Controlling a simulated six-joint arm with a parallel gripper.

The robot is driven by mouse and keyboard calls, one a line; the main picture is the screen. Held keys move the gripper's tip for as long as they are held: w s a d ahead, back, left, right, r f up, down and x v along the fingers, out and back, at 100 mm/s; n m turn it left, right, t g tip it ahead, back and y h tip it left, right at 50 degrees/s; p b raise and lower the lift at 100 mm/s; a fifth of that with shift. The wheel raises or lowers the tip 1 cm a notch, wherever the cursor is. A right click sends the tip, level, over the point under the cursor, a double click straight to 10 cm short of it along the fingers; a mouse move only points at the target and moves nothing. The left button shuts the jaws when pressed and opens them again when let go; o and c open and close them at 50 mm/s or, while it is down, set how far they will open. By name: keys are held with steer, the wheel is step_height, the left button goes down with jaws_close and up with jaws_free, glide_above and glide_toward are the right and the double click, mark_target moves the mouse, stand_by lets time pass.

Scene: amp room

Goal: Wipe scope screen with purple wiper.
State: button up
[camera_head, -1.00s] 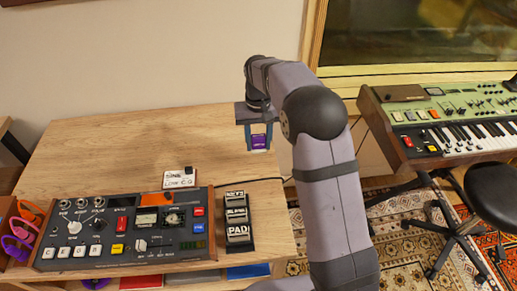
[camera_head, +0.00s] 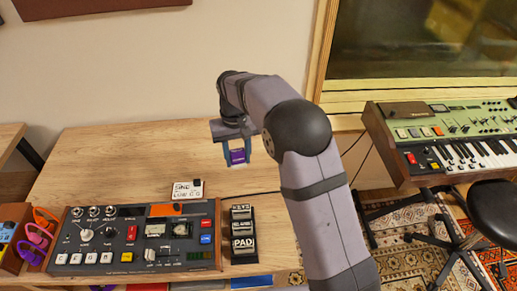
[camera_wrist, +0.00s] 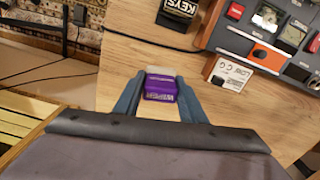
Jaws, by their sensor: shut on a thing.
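My gripper (camera_head: 238,160) is shut on the purple wiper (camera_head: 238,155), holding it above the wooden table, behind and slightly right of the console. In the wrist view, the wiper (camera_wrist: 160,88) sits between both fingers, with printed letters and a pale strip along its far edge. The console (camera_head: 130,266) lies at the table's front, with knobs, coloured buttons and a pale meter (camera_head: 155,230).
Coloured cables (camera_head: 38,235) hang at the left. A green keyboard (camera_head: 450,135) and a stool (camera_head: 497,207) are at the right. The table's back is clear.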

steer(key=s+a+r+n+p, duration=0.4)
steer(key=s+a+p, duration=0.4)
steer(key=s+a, duration=0.45)
steer(key=s+a+f+n+p, duration=0.1)
steer(key=a+f+n, duration=0.2)
steer(key=a+f, duration=0.1)
steer(key=shift+s+a, duration=0.2)
steer(key=shift+a, duration=0.5)
steer(key=shift+f, duration=0.15)
